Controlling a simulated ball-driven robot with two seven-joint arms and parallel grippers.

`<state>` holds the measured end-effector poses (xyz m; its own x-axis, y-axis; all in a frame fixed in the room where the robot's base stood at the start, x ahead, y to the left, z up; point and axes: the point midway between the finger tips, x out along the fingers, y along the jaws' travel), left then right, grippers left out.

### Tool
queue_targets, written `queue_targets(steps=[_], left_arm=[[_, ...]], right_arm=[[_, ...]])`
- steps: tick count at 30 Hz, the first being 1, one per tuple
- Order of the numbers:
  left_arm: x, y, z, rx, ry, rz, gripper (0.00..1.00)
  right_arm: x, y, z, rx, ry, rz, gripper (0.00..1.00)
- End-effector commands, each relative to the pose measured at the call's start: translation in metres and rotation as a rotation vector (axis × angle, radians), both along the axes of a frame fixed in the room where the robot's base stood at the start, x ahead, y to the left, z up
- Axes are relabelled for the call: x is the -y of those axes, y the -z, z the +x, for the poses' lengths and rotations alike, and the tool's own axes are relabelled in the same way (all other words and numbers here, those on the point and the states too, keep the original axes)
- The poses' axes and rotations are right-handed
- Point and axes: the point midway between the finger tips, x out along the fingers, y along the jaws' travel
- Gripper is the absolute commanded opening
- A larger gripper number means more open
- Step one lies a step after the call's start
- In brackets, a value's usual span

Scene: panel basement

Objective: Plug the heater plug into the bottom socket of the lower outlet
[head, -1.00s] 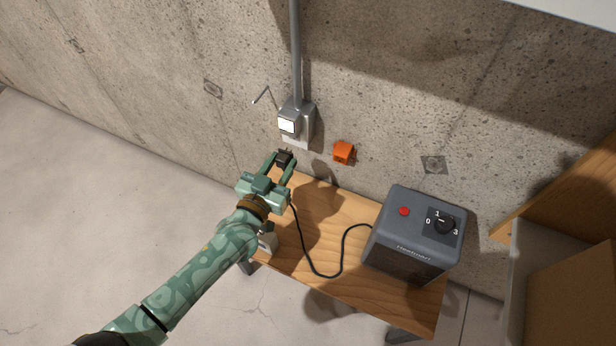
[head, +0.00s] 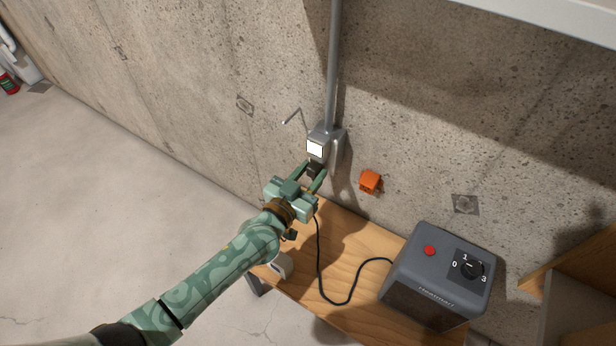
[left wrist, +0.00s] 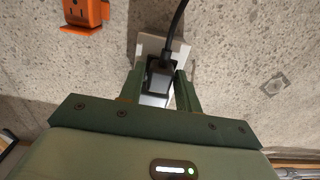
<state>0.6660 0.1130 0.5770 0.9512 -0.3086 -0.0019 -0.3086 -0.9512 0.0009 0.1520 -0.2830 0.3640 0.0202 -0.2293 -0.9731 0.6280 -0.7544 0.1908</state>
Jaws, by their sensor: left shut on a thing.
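My left gripper (head: 316,176) is shut on the black heater plug (head: 314,170), just in front of the wall below a grey metal box with a white face (head: 315,148). In the left wrist view the plug (left wrist: 160,76) sits between the fingers, with a pale outlet plate (left wrist: 150,47) behind it. I cannot tell whether the prongs touch or enter a socket; the sockets are hidden. The black cord (head: 319,262) runs from the plug to the grey heater (head: 437,275) on the bench. My right gripper is not in view.
An orange outlet box (head: 371,182) is on the wall to the right; its socket face also shows in the left wrist view (left wrist: 82,14). A wooden bench (head: 350,243) stands under the outlets. A small white thing (head: 281,266) is near its left end. A conduit (head: 333,70) rises above the grey box.

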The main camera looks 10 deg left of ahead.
Motion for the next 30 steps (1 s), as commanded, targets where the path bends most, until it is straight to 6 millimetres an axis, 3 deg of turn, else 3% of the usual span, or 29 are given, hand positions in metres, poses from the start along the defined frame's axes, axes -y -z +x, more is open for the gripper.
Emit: queue_targets(steps=[30], left_arm=[[0.0025, -0.0013, 0.0056, 0.001, 0.0, 0.0, 0.0]], right_arm=[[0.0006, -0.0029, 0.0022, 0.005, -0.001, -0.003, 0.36]])
